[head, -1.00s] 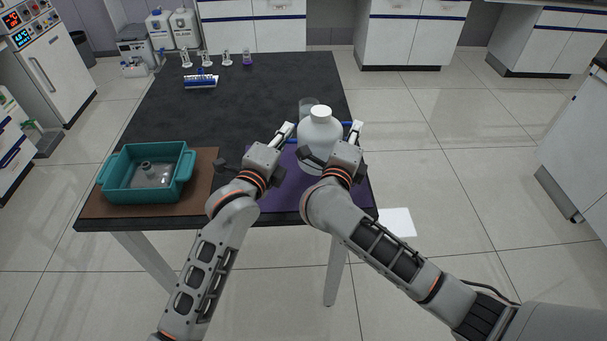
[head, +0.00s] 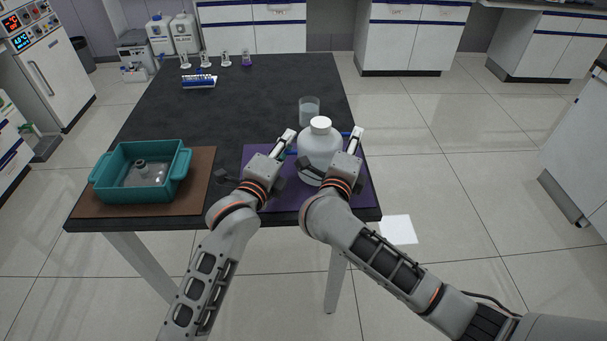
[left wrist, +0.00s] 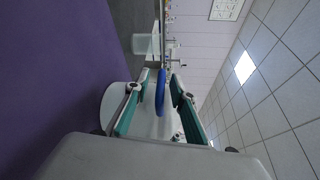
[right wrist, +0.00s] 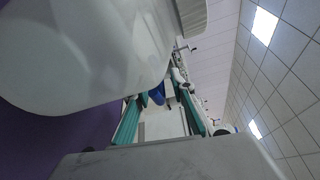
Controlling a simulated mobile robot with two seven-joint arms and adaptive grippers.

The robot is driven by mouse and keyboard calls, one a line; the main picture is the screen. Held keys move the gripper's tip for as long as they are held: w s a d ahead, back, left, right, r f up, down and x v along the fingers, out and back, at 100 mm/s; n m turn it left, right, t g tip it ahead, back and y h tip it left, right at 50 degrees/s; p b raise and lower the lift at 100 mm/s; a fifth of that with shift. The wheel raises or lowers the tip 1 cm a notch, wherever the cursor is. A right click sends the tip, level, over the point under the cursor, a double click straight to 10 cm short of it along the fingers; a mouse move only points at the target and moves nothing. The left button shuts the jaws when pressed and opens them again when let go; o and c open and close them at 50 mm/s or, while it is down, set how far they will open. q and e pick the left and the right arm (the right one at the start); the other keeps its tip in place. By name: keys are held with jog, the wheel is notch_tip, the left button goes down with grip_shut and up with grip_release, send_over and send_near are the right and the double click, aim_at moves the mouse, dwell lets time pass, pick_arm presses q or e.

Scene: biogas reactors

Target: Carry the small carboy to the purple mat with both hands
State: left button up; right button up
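The small carboy (head: 319,148), white with a white cap, stands upright over the purple mat (head: 262,158) and appears to rest on it. Its blue handles stick out to the sides. My left gripper (head: 287,139) is at its left handle; in the left wrist view the fingers are apart, with the blue handle (left wrist: 160,92) between them and gaps on both sides. My right gripper (head: 356,137) is at its right handle; in the right wrist view the fingers are apart around the blue handle (right wrist: 157,94). The carboy's lower front is partly hidden by my right gripper.
A glass beaker (head: 309,111) stands just behind the carboy. A teal tray (head: 134,194) with a clear piece of glassware sits on a brown mat (head: 200,181) at the left. Several small flasks and a blue-and-white rack (head: 199,82) are at the back. The table's middle is clear.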

pick_arm(q)
jog(key=shift+r, duration=0.1)
pick_arm(e)
jog(key=shift+d, duration=0.1)
pick_arm(q)
jog(key=shift+s+a, duration=0.2)
jog(key=shift+s, duration=0.05)
jog(key=v, duration=1.1)
jog(key=shift+s, duration=0.2)
pick_arm(e)
jog(key=v, duration=1.2)
